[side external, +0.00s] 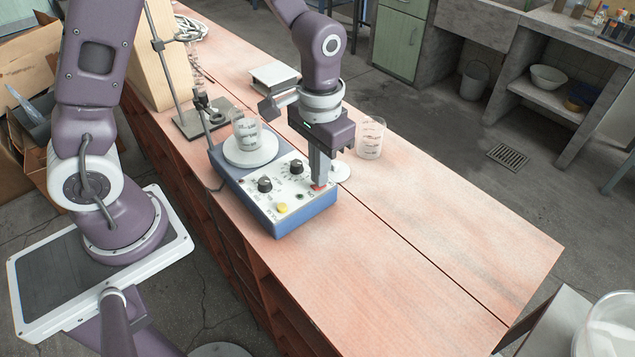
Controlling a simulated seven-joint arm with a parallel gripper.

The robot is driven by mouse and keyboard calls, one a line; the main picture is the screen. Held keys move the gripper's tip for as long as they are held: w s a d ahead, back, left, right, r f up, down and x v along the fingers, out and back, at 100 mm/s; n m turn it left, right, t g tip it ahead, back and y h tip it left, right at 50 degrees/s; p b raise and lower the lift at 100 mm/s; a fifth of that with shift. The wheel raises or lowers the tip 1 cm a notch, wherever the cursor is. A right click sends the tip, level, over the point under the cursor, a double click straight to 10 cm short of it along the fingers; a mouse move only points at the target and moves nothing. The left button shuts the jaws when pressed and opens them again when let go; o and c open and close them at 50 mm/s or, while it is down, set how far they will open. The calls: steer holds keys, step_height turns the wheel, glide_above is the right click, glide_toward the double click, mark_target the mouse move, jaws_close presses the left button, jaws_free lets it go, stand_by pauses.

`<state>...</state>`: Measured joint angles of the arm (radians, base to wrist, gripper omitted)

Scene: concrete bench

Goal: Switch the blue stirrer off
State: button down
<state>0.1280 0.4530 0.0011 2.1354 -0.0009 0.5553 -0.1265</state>
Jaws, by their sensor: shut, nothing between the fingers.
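The blue stirrer (283,223) stands on the bench with its sloped white front panel facing the near side. The panel carries two black knobs, one at the left (264,184) and one further back (296,166), and a yellow button (282,208) near the front edge. A small red part (318,187) shows at the panel's right end. My gripper (318,182) points down with its fingers shut and empty, the tips at or just above that red part and partly hiding it. Whether they touch cannot be told. A glass beaker (245,136) stands on the stirrer's round white plate (251,155).
A second beaker (370,138) stands behind my gripper, close on its right. A retort stand (186,120) rises behind the stirrer at the left. The bench's right half (460,240) is clear.

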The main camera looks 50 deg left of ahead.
step_height(320, 180, up, 6)
steer(key=shift+r, duration=0.2)
stand_by(0.3)
steer(key=s+a+r+t, duration=0.2)
steer(key=s+r, duration=0.3)
steer(key=s, duration=0.3)
steer(key=s+a+r+t, duration=0.2)
steer(key=s+r+t, duration=0.1)
steer(key=s+r, duration=0.3)
steer(key=s, duration=0.2)
steer(key=shift+s+r+t, duration=0.15)
steer(key=shift+s+t, duration=0.15)
steer(key=shift+s, duration=0.05)
